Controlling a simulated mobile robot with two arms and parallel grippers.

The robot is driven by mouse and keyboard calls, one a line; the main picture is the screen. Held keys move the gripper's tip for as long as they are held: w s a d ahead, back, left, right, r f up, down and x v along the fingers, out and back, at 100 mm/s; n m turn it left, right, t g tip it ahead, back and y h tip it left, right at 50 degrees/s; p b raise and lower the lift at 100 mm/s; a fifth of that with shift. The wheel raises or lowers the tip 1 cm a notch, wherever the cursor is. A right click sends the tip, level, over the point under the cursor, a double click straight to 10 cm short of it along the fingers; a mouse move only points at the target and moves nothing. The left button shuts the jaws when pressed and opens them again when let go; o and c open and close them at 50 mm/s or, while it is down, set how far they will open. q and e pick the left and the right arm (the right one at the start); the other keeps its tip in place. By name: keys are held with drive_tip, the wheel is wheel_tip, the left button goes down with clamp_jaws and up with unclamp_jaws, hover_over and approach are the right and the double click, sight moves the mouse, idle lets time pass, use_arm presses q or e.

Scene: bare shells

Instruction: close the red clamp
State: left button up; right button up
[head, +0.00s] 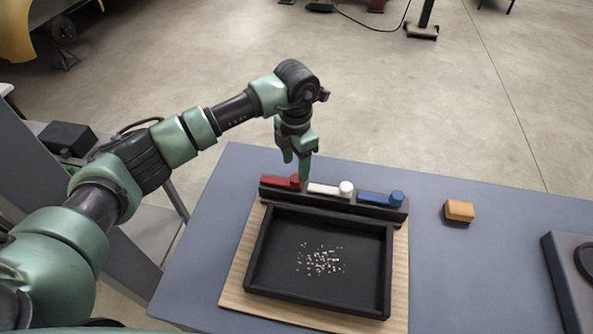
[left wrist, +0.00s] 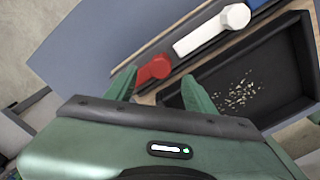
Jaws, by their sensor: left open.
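The red clamp (head: 279,182) is a short bar with a round knob, at the left end of a black rail (head: 333,203) behind a black tray. Its bar lies along the rail in the head view. My left gripper (head: 295,166) is open and points down, just above and around the knob end of the red clamp. In the left wrist view, the red clamp (left wrist: 155,69) shows between the green fingertips (left wrist: 160,82), partly hidden by a finger. I cannot tell whether the fingers touch it. My right gripper is not in view.
A white clamp (head: 328,189) and a blue clamp (head: 380,198) sit right of the red one. The black tray (head: 317,308) holds small pale bits. An orange block (head: 459,211) and a dark case (head: 562,275) lie on the blue-grey table (head: 432,290). Table between them is clear.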

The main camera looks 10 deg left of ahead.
sight(296, 177)
use_arm(q)
wheel_tip(296, 177, down, 5)
drive_tip(key=shift+r+p, duration=0.1)
drive_tip(key=shift+p, duration=0.45)
drive_tip(key=shift+w, duration=0.1)
drive_tip(key=c, duration=1.2)
clamp_jaws()
drive_tip(key=shift+d, duration=0.1)
